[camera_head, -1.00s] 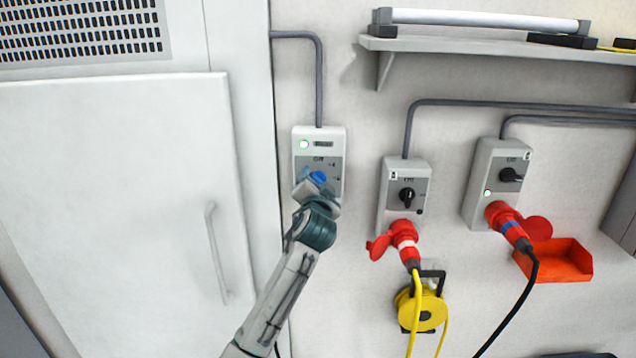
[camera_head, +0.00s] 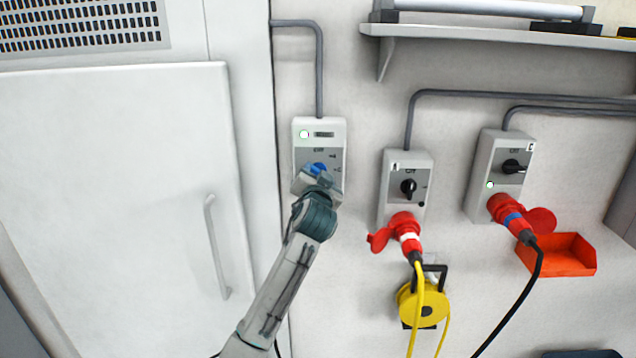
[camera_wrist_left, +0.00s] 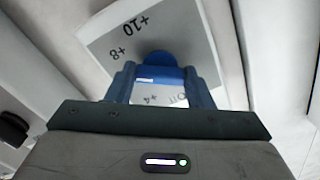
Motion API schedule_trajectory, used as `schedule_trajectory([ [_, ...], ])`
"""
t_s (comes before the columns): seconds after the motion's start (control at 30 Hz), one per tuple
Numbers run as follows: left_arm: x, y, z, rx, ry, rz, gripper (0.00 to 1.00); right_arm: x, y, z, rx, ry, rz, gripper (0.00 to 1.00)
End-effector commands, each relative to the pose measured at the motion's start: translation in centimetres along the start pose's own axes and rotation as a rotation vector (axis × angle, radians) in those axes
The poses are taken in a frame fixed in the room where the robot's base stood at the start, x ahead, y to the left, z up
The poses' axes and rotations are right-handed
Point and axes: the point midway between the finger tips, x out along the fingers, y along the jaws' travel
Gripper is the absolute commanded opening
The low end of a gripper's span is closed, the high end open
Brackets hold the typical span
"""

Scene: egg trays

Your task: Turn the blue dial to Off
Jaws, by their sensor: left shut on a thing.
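The blue dial (camera_head: 318,168) sits on the face of a grey and white wall box (camera_head: 334,134) with a lit green lamp, in the upper middle of the head view. My left gripper (camera_head: 318,174) is at the box, shut on the dial and hiding much of it. In the left wrist view the blue dial (camera_wrist_left: 157,60) shows between the two blue fingers of my left gripper (camera_wrist_left: 160,82). Printed marks +10, +8 and +4 are legible around it. Which mark the dial points at I cannot tell. My right gripper is not in view.
Two more wall boxes with black switches (camera_head: 408,187) (camera_head: 513,167) and red plugs stand to the right. A yellow cable reel (camera_head: 424,303) and an orange bin (camera_head: 560,256) are below them. A shelf (camera_head: 500,35) is above; a white door (camera_head: 110,200) is at the left.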

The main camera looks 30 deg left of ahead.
Motion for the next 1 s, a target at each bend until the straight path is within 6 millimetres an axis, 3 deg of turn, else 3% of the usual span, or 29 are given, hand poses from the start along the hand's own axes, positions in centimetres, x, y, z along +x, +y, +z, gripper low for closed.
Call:
schedule_trajectory([
  [0.03,0.0,0.2,0.3,-0.044,0.004,-0.001,0.24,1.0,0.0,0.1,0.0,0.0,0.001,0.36],
  [1.0,0.0,0.2,0.3,-0.967,0.004,0.0,0.24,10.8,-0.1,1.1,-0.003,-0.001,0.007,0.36],
])
